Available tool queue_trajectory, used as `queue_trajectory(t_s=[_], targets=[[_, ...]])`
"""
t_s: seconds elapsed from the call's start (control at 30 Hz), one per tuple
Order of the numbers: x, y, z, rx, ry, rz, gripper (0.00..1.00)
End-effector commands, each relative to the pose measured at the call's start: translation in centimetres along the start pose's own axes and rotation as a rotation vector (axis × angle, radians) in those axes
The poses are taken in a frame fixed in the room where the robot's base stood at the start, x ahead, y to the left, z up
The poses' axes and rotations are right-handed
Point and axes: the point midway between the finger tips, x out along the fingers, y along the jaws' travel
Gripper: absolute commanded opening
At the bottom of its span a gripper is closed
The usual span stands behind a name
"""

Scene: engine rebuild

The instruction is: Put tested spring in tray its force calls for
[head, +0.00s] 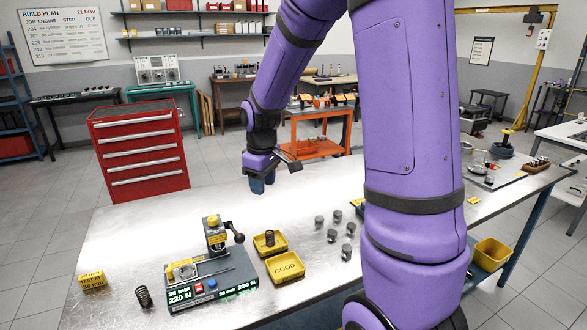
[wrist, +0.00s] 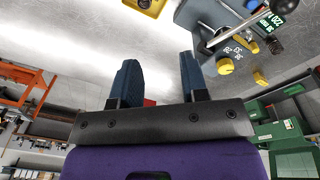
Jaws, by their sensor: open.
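A dark coil spring (head: 143,296) stands on the steel table left of the spring tester (head: 212,280). The tester's green display reads 38 mm and 220 N. A second spring (head: 270,238) stands in the rear yellow tray (head: 282,248), whose label I cannot read. The nearer yellow tray (head: 285,268) reads GOOD and is empty. My gripper (head: 257,184) is over the far part of the table, behind the tester and trays. In the wrist view my gripper (wrist: 158,75) has its blue fingers apart with nothing between them; the tester (wrist: 228,30) shows upside down.
A yellow block (head: 92,282) marked TEST AT 38 mm sits at the table's left. Several grey cylindrical parts (head: 332,236) stand right of the trays. My arm hides part of the table's right side. The far left tabletop (head: 150,225) is clear. A red tool cabinet (head: 140,150) stands behind.

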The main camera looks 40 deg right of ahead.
Motion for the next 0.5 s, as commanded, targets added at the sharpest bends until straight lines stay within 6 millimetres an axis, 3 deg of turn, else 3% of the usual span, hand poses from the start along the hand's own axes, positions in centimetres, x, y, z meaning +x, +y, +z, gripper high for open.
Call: queue_trajectory(t_s=[0.03,0.2,0.5], targets=[[-1.8,-0.9,0.4,0.015,0.02,0.014,0.41],[-6.8,-3.8,2.3,0.083,0.076,0.043,0.41],[-13.5,-9.1,7.1,0.202,0.188,0.068,0.41]])
